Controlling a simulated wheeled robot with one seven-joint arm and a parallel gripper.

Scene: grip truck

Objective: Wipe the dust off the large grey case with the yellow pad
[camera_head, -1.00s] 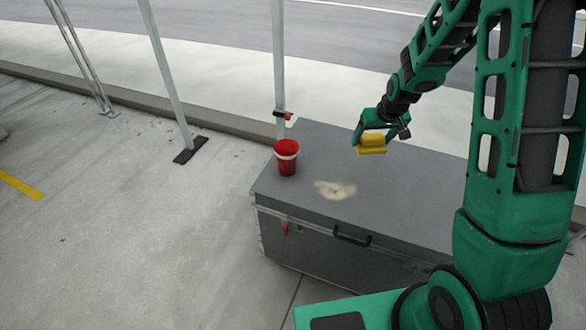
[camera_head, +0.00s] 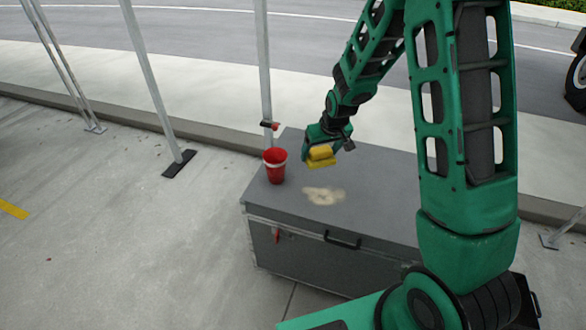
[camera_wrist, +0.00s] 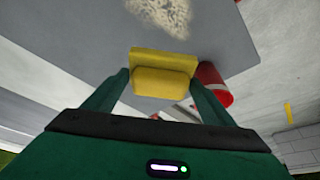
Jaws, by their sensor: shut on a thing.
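The large grey case (camera_head: 375,205) stands on the concrete, with a black handle on its front side. A pale patch of dust (camera_head: 324,196) lies on its lid near the front edge; it also shows at the top of the wrist view (camera_wrist: 163,14). My gripper (camera_head: 316,150) is shut on the yellow pad (camera_head: 321,162), above the lid and behind the dust in the head view. In the wrist view the pad (camera_wrist: 162,75) sits between both fingers. The pad appears apart from the lid, though the exact height is hard to tell.
A red bucket (camera_head: 275,165) with a pale band stands on the lid's left end, close to my gripper. A metal pole (camera_head: 263,60) rises behind the case, and another pole (camera_head: 150,80) stands further left.

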